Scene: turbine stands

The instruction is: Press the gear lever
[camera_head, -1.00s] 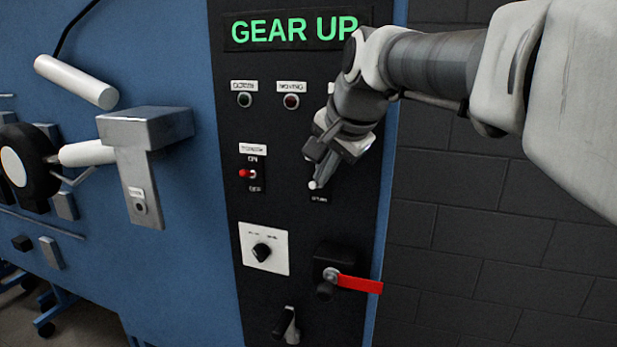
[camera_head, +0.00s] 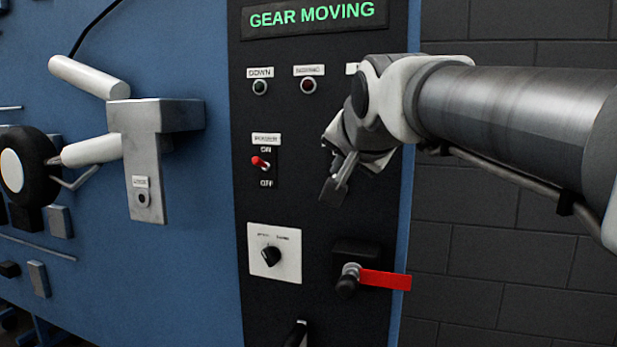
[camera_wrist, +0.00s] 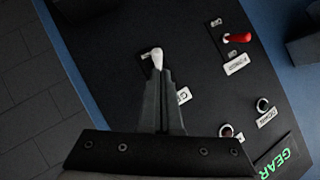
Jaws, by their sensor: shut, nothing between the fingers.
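The gear lever is a small white-tipped lever (camera_wrist: 157,58) on the black panel, seen in the wrist view just past my fingertips. I cannot tell whether they touch it. In the head view my gripper hides it. My gripper (camera_head: 333,190) is shut and empty, pointing down-left in front of the panel's right side; it also shows in the wrist view (camera_wrist: 161,78). The display (camera_head: 312,15) at the top of the panel reads GEAR MOVING in green.
Left of my gripper is a red power switch (camera_head: 260,162). Two indicator lamps sit above, including the one labelled DOWN (camera_head: 260,87). Below are a rotary knob (camera_head: 271,256) and a red-handled valve (camera_head: 385,280). A grey bracket (camera_head: 145,150) and a wheel (camera_head: 25,170) stand at the left.

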